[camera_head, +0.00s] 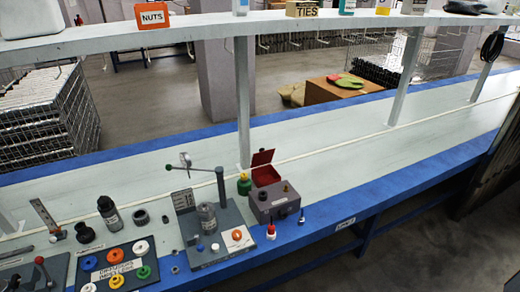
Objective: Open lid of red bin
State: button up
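A small red bin (267,176) stands on the bench right of centre, behind a grey box-shaped device. Its red lid (262,157) stands tilted up at the back, so the bin appears open. The grey device hides the lower front of the bin. My gripper is not in view.
The grey device (268,204) and a green bottle (244,184) stand close to the bin. A gauge stand (221,186) and a tray of coloured caps (117,267) are to the left. An orange-red NUTS box (153,17) is on the upper shelf. The bench to the right is clear.

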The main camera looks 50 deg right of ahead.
aim_at(264, 157)
jog(key=u, duration=0.1)
jog(key=k, duration=1.25)
jog(key=z, duration=0.8)
jog(key=i, duration=1.1)
jog(key=u, duration=0.05)
